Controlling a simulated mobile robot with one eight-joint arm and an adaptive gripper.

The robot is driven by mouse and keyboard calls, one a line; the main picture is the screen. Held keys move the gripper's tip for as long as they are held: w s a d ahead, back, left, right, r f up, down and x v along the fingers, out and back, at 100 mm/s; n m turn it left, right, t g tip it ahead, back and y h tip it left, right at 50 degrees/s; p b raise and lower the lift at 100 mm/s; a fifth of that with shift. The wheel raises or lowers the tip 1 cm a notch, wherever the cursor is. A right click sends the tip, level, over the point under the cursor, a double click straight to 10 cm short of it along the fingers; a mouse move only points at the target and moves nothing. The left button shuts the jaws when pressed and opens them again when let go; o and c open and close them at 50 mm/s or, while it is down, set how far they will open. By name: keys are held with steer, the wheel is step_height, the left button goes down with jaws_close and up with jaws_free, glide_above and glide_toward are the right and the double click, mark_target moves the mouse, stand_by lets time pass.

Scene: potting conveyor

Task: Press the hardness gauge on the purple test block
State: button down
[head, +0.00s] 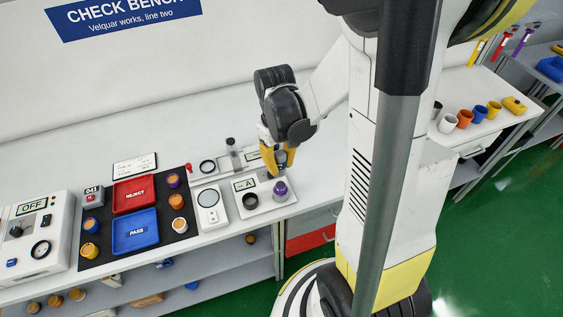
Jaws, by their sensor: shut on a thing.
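The purple test block (281,189) stands on the right part of a white base plate (266,208) on the bench. My gripper (280,160) has yellow fingers and points down just above the block. It is shut on the hardness gauge (282,164), a small grey-blue piece mostly hidden between the fingers. The gauge's lower end is close above the block; I cannot tell whether they touch. A dark round holder (250,201) stands on the same plate, left of the block.
A card marked A (244,184) lies behind the holder. Left are a white device with a round disc (208,198), a red REJECT tray (134,181), a blue PASS tray (155,236) and several small pots. A grey post (232,148) stands behind. Bench space at the back is clear.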

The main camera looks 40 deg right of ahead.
mark_target(280, 175)
steer(key=shift+f+b, duration=2)
steer(key=shift+f, duration=0.25)
steer(key=shift+f+b, duration=0.35)
steer(key=shift+b, duration=0.25)
stand_by(1.5)
steer(key=shift+r+p, duration=2.3)
steer(key=shift+r, duration=0.8)
